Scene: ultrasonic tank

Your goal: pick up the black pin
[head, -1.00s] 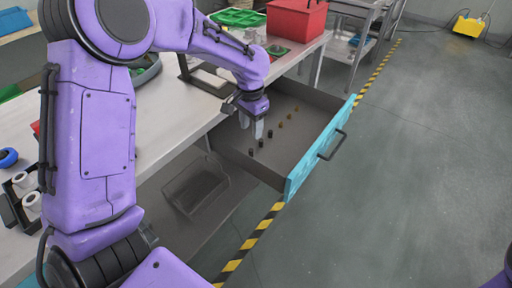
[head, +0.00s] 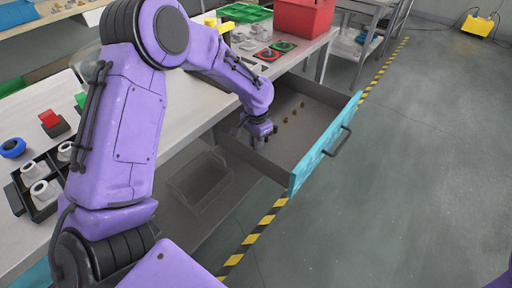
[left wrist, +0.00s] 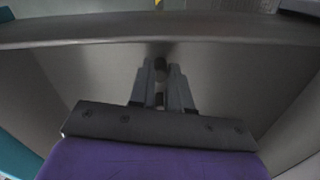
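My left gripper (head: 258,142) is down inside the open drawer, near its left side. In the left wrist view its two fingers (left wrist: 161,66) point down into the drawer and stand apart. A dark pin (left wrist: 160,63) shows in the gap near the fingertips. Another dark pin (left wrist: 159,99) shows in the gap closer to the palm. I cannot tell whether either finger touches a pin. In the head view my wrist hides the black pins. My right gripper is out of view.
Several brass-coloured pins (head: 286,120) stand in a row in the drawer (head: 318,120). Its turquoise front (head: 325,148) is pulled out over the floor. A red bin (head: 303,17) and a green tray (head: 245,13) are on the bench. A clear bin (head: 200,182) sits below.

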